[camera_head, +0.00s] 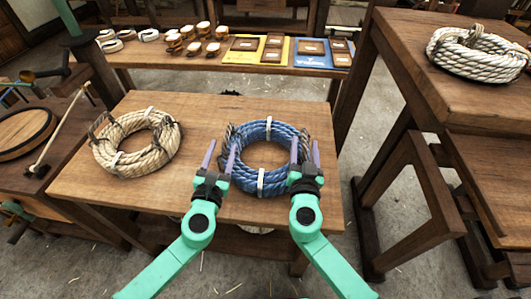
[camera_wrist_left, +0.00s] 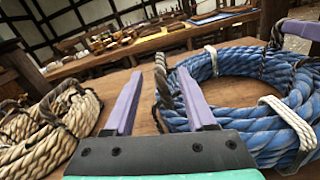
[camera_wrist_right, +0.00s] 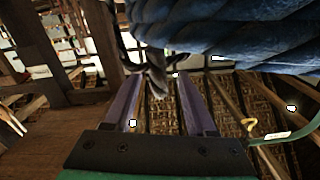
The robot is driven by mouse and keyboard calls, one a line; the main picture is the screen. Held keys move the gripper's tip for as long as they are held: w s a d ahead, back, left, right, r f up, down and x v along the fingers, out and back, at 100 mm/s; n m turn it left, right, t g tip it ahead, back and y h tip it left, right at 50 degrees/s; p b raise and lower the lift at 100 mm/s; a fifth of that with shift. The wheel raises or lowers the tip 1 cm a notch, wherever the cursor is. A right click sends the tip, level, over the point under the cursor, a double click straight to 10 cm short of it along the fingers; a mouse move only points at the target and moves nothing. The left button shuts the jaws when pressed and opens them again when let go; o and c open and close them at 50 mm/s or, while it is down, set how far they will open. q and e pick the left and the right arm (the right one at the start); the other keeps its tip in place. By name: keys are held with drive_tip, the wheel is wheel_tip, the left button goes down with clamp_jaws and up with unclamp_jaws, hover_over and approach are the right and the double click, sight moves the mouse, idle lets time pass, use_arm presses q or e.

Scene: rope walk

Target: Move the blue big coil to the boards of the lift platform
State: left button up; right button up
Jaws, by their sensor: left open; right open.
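The blue big coil (camera_head: 268,131) lies flat on the wooden table, bound with white bands, with a dark rope loop on its left and right sides. My left gripper (camera_head: 221,152) is open at its left side; in the left wrist view the left loop (camera_wrist_left: 165,88) shows between the fingers, beside the blue coil (camera_wrist_left: 240,65). My right gripper (camera_head: 305,150) is open at its right side; in the right wrist view the right loop (camera_wrist_right: 155,78) hangs near the fingertips, under the blue coil (camera_wrist_right: 230,35). I cannot tell which surface is the lift platform.
A beige coil (camera_head: 136,142) lies on the same table (camera_head: 90,190) at left. A white coil (camera_head: 478,52) lies on a higher wooden stand at right, with lower boards (camera_head: 480,185) below. A back bench (camera_head: 150,62) holds small pieces and blue and yellow boards.

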sight(305, 134)
use_arm(q)
drive_tip(key=w, duration=0.2)
drive_tip(key=w+d, duration=0.1)
drive_tip(key=w, duration=0.1)
drive_tip(key=shift+w, duration=0.3)
use_arm(e)
drive_tip(key=w, duration=0.2)
drive_tip(key=w+d, duration=0.1)
drive_tip(key=w, duration=0.1)
drive_tip(key=shift+w, duration=0.3)
drive_tip(key=shift+a, duration=0.1)
use_arm(q)
drive_tip(key=shift+a, duration=0.1)
clamp_jaws()
use_arm(e)
clamp_jaws()
